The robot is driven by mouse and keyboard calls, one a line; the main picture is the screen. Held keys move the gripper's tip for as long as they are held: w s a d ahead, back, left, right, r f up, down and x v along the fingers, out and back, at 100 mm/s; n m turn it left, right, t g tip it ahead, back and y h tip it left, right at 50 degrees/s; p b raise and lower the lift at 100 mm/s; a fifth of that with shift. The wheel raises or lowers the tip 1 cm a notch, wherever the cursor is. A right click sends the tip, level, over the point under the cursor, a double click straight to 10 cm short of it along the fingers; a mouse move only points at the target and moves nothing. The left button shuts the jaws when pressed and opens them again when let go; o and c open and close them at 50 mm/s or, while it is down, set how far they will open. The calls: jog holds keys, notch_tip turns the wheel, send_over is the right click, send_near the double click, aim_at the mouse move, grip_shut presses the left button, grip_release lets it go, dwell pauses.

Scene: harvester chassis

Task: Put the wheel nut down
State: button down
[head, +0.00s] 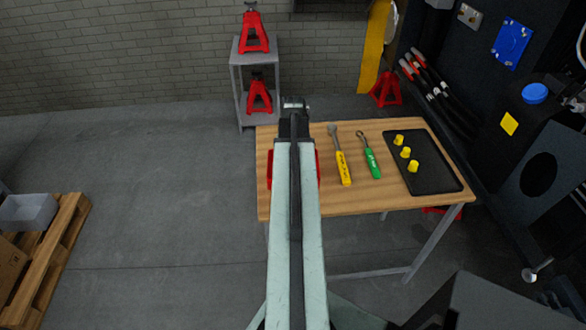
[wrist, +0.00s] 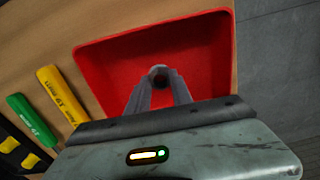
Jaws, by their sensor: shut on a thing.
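The wheel nut (wrist: 159,71) is a small grey round piece with a dark hole, seen in the wrist view. My gripper (wrist: 160,79) is shut on it, with a fingertip on each side. In the wrist view the nut appears over the inside of a red tray (wrist: 95,58); its height above the tray floor is hard to tell. In the head view my arm hides most of the red tray (head: 270,170), and the nut cannot be made out there.
The wooden table (head: 350,195) also holds a yellow-handled tool (head: 343,168), a green-handled tool (head: 372,162) and a black tray (head: 436,178) with three yellow pieces (head: 406,153). A grey shelf (head: 240,95) with red stands is behind. The dark machine is at right.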

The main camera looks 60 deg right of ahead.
jog(key=shift+f, duration=0.25)
jog(key=c, duration=1.1)
grip_release()
jog(key=shift+r, duration=0.1)
jog(key=shift+c, duration=0.2)
notch_tip(320, 180, up, 12)
jog(key=p, duration=1.2)
jog(key=shift+r, duration=0.15)
